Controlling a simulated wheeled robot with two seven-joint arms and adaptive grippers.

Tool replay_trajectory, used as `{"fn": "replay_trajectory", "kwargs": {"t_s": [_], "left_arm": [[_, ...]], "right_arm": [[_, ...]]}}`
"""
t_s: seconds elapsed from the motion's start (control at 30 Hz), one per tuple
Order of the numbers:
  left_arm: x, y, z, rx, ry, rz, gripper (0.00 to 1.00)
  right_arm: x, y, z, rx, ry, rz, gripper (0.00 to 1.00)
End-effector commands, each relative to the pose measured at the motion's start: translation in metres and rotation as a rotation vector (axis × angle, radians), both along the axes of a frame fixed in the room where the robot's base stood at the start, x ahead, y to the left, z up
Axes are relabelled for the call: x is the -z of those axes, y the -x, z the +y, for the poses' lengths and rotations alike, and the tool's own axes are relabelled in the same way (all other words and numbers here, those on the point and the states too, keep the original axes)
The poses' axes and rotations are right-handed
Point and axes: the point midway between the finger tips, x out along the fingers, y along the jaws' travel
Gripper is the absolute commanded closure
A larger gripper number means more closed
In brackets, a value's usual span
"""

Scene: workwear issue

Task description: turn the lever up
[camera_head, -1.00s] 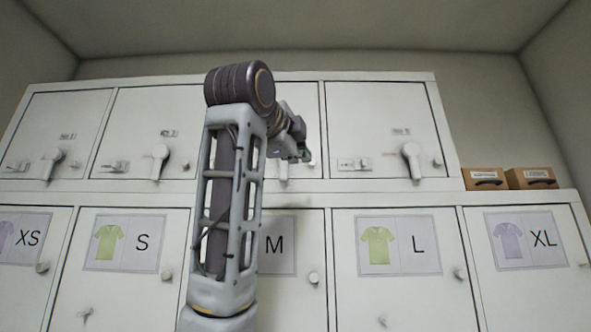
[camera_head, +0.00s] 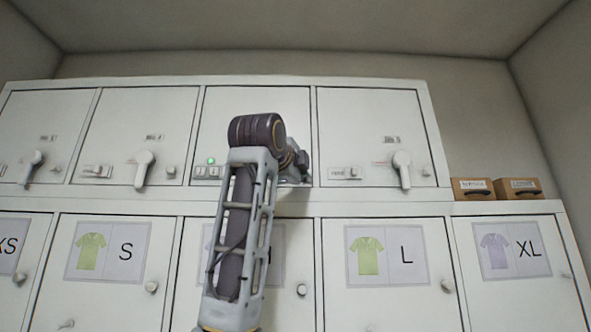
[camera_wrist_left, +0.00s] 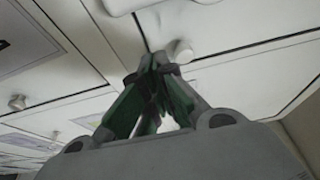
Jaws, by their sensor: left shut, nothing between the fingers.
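My left gripper (camera_head: 300,170) is at the lower part of the third upper locker door (camera_head: 254,103), seen small behind my forearm in the head view. In the left wrist view, its green-padded fingers (camera_wrist_left: 160,62) meet at the tips, shut with nothing between them. A round white knob (camera_wrist_left: 180,51) shows just beyond the tips. A pale part (camera_wrist_left: 122,5) at the top edge of that view is too cut off to name. The third door's lever is hidden behind my arm in the head view. My right gripper is not in view.
Other upper doors carry levers hanging down: far left (camera_head: 32,166), second (camera_head: 143,168) and fourth (camera_head: 403,168). A green light (camera_head: 211,160) glows on the third door's switch panel. Size-labelled lower doors stand below. Two brown boxes (camera_head: 473,188) (camera_head: 521,188) sit at the right.

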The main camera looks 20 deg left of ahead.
Motion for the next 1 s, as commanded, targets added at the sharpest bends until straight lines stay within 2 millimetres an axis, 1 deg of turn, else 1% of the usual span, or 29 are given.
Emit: {"fn": "replay_trajectory", "kwargs": {"t_s": [0.13, 0.4, 0.53, 0.7, 1.0], "left_arm": [[-0.001, -0.014, -0.001, 0.001, 0.0, 0.003, 1.0], [-0.001, -0.006, 0.024, 0.0, 0.001, 0.0, 1.0], [-0.001, -0.004, 0.033, 0.0, 0.001, 0.0, 1.0], [0.001, -0.002, 0.037, 0.0, -0.001, 0.002, 1.0], [0.001, -0.002, 0.038, 0.0, -0.001, 0.002, 1.0]], "right_arm": [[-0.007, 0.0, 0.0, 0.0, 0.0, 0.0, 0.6], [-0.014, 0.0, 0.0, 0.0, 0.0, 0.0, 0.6], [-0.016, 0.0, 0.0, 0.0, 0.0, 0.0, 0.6], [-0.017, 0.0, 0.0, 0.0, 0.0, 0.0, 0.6], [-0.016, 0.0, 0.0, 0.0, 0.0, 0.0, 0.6]]}}
